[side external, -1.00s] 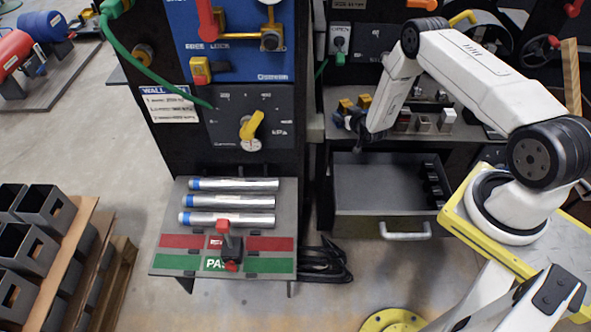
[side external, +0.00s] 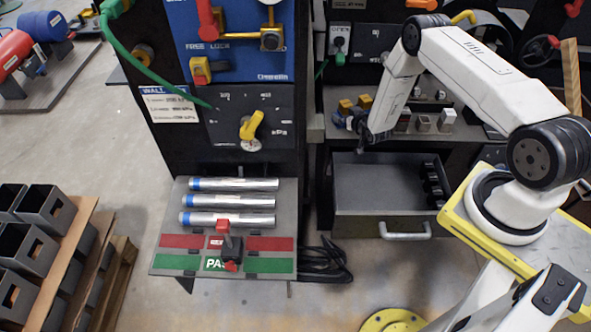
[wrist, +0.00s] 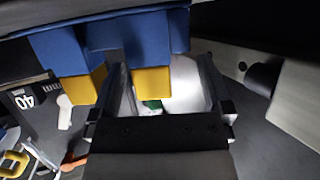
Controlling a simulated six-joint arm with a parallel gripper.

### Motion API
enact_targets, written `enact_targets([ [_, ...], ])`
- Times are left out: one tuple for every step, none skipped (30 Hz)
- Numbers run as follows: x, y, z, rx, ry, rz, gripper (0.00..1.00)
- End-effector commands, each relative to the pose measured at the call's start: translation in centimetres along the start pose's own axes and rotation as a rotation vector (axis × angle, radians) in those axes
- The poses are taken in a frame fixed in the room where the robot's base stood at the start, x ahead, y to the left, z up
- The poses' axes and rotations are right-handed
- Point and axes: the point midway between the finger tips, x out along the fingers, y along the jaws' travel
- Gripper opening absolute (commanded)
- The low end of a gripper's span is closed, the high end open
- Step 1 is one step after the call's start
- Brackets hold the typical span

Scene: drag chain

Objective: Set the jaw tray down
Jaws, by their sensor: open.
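My gripper (side external: 348,122) is at the shelf to the right of the dark panel, close to yellow-topped blocks (side external: 346,106). In the wrist view my gripper (wrist: 162,85) has its two dark fingers spread apart. Blue blocks with yellow ends (wrist: 153,80) lie across and between the fingers; I cannot tell whether they touch. A white surface with a green spot shows between the fingers. I cannot single out the jaw tray for certain; my wrist hides part of the shelf around the blocks.
An open grey drawer (side external: 405,225) is below the shelf. Small red, grey and white blocks (side external: 424,122) stand right of my gripper. At left, a bench (side external: 170,255) holds three silver tubes (side external: 232,201) and a red-handled device (side external: 229,248). The floor between is clear except for black cable.

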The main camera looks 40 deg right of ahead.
Motion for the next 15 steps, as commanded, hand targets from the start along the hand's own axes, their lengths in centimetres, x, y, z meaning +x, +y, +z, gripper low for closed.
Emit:
enact_targets([
  [-0.4, 0.0, 0.0, 0.000, -0.002, 0.000, 1.00],
  [-0.7, 0.0, 0.0, 0.000, -0.002, 0.000, 1.00],
  [-1.0, 0.0, 0.0, 0.000, -0.002, 0.000, 1.00],
  [-1.3, 0.0, 0.0, 0.000, -0.001, 0.000, 1.00],
  [-1.6, 0.0, 0.0, 0.000, -0.001, 0.000, 1.00],
  [-2.0, 0.0, 0.0, 0.000, -0.002, 0.000, 1.00],
  [-2.4, 0.0, 0.0, 0.000, -0.002, 0.000, 1.00],
  [-2.7, 0.0, 0.0, 0.000, -0.002, 0.000, 1.00],
  [-3.1, 0.0, 0.0, 0.000, -0.002, 0.000, 1.00],
  [-3.5, 0.0, 0.0, 0.000, -0.002, 0.000, 1.00],
  [-3.8, 0.0, 0.0, 0.000, -0.001, 0.000, 1.00],
  [-4.2, 0.0, 0.0, 0.000, -0.002, 0.000, 1.00],
  [-4.6, 0.0, 0.0, 0.000, -0.002, 0.000, 1.00],
  [-4.9, 0.0, 0.0, 0.000, -0.001, 0.000, 1.00],
  [-5.4, 0.0, 0.0, 0.000, -0.002, 0.000, 1.00],
])
